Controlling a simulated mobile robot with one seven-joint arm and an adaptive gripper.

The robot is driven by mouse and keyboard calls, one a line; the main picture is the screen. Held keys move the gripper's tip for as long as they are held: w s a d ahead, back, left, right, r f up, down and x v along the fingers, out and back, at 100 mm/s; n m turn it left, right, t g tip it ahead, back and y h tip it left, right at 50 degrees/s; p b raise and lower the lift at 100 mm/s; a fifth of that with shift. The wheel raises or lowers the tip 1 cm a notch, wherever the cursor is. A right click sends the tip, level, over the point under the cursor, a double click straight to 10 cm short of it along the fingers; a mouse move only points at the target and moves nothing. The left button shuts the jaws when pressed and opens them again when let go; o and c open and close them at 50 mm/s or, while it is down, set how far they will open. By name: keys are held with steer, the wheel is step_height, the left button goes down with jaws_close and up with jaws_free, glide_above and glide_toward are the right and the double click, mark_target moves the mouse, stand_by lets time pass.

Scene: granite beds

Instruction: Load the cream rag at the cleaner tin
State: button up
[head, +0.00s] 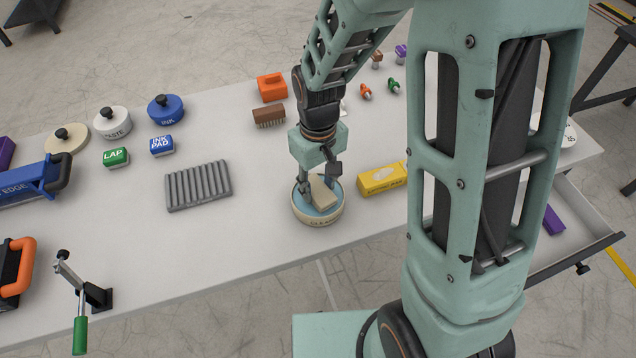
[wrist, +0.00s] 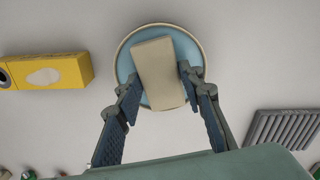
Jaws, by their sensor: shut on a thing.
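The cream rag (head: 324,194) is a pale block-shaped pad. It shows in the wrist view (wrist: 158,72) over the blue round inside of a cream-rimmed tin. This cleaner tin (head: 318,217) stands near the table's front edge; its rim also shows in the wrist view (wrist: 122,53). My gripper (head: 318,187) points down over the tin, with a finger on each side of the rag, shut on it. In the wrist view my gripper (wrist: 158,80) holds the rag's lower half. I cannot tell whether the rag touches the blue surface.
A yellow box (head: 382,180) stands close right of the tin. A grey ribbed block (head: 198,186) lies to the left. A brown brush (head: 268,116) and an orange block (head: 271,87) are behind. Lidded tins and small pads stand at the back left. An open drawer (head: 575,240) juts out right.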

steer(key=shift+f, duration=0.15)
steer(key=o, duration=1.1)
steer(key=c, duration=0.4)
steer(key=shift+o, duration=0.2)
steer(key=c, duration=1)
